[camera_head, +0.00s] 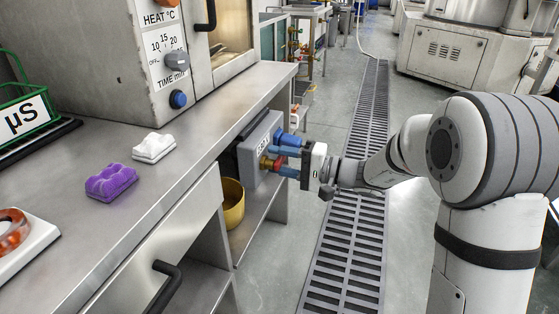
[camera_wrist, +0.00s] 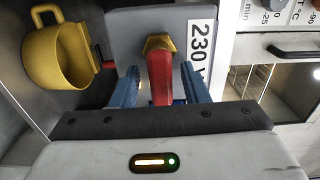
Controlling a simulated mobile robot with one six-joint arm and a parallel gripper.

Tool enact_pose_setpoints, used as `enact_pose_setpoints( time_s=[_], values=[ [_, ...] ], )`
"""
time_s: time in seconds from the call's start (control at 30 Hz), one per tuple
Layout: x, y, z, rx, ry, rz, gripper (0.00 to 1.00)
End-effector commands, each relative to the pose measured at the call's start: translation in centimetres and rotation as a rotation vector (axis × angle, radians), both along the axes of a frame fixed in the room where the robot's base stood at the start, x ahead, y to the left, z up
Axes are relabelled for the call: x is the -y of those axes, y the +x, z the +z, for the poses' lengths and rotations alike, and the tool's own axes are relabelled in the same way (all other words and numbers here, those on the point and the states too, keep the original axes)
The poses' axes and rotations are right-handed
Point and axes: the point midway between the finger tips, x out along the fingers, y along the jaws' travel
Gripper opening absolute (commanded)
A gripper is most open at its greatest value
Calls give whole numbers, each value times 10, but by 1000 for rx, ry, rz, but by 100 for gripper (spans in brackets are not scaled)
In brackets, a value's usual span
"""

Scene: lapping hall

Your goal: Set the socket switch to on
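The socket box (camera_head: 246,163) is grey with a "230 V" label and is fixed at the front edge of the bench. It also fills the upper middle of the wrist view (camera_wrist: 128,30). Its switch is a red lever (camera_wrist: 160,78) on a yellow hexagonal base (camera_wrist: 159,43). My gripper (camera_head: 281,155) has blue fingers and is at the box's face. In the wrist view the fingers (camera_wrist: 160,88) stand either side of the red lever, with visible gaps, so it is open around the lever. On and off markings are not readable.
A yellow mug (camera_head: 233,204) is below the box, near the lower shelf. The steel bench (camera_head: 190,157) carries a purple sponge (camera_head: 111,181), a white block (camera_head: 153,148) and an oven (camera_head: 115,60). A floor grating (camera_head: 345,240) and open floor lie right of the bench.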

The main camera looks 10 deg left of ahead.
Motion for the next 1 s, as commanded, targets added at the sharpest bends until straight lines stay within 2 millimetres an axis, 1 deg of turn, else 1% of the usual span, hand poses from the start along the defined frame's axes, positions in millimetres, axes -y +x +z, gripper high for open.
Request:
enact_pose_setpoints(
  time_s=[0.27, 0.37, 0.6, 0.7, 0.83, 1.0],
  values=[
    [2, 0, 1, 0, 1, 0, 42],
    [12, 0, 3, 0, 2, -2, 42],
    [53, -3, 4, -1, 1, -4, 42],
    [67, -4, 2, -1, 0, -3, 42],
    [76, -6, 1, -1, 1, -1, 42],
    [78, -6, 0, 0, 1, 1, 42]
  ],
)
